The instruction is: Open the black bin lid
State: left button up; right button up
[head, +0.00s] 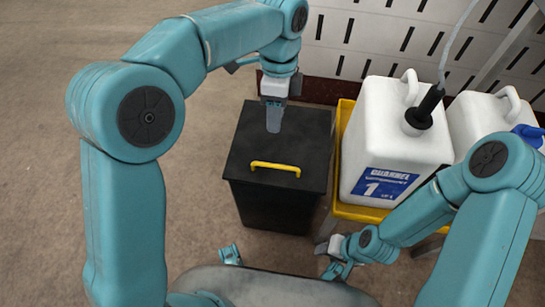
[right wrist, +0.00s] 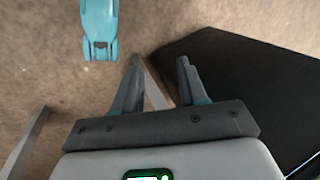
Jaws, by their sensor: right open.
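The black bin (head: 275,205) stands on the floor in the middle of the head view. Its lid (head: 250,135) lies shut on top, with a yellow bar handle (head: 275,168) along the near edge. My left gripper (head: 273,125) points down over the far half of the lid, beyond the handle. I see it edge-on and cannot tell if it touches the lid. My right gripper (head: 334,258) is low, to the right of the bin's near side. In the right wrist view its fingers (right wrist: 154,85) are apart and empty, with a dark surface (right wrist: 245,80), probably the bin, at right.
A white canister (head: 385,145) with a black cap and hose stands in a yellow tray (head: 342,130) right of the bin. Another white canister (head: 478,115) stands beside it. A slotted wall panel (head: 385,35) is behind. The brown floor (head: 205,175) left of the bin is clear.

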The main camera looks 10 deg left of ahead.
pick_arm(q)
jog(key=b, duration=0.6)
send_over(273, 158)
jog(key=s, duration=0.4)
jog(key=f, duration=1.3)
jog(key=shift+w+d+f, duration=0.1)
jog(key=shift+d+f, duration=0.2)
jog(key=shift+f, duration=0.1)
pick_arm(e)
notch_tip(273, 158, down, 6)
jog(key=w+d, duration=0.1)
jog(key=shift+d+m+t, duration=0.25)
jog(key=shift+m+t, duration=0.05)
jog(key=shift+f, duration=0.1)
pick_arm(q)
grip_shut()
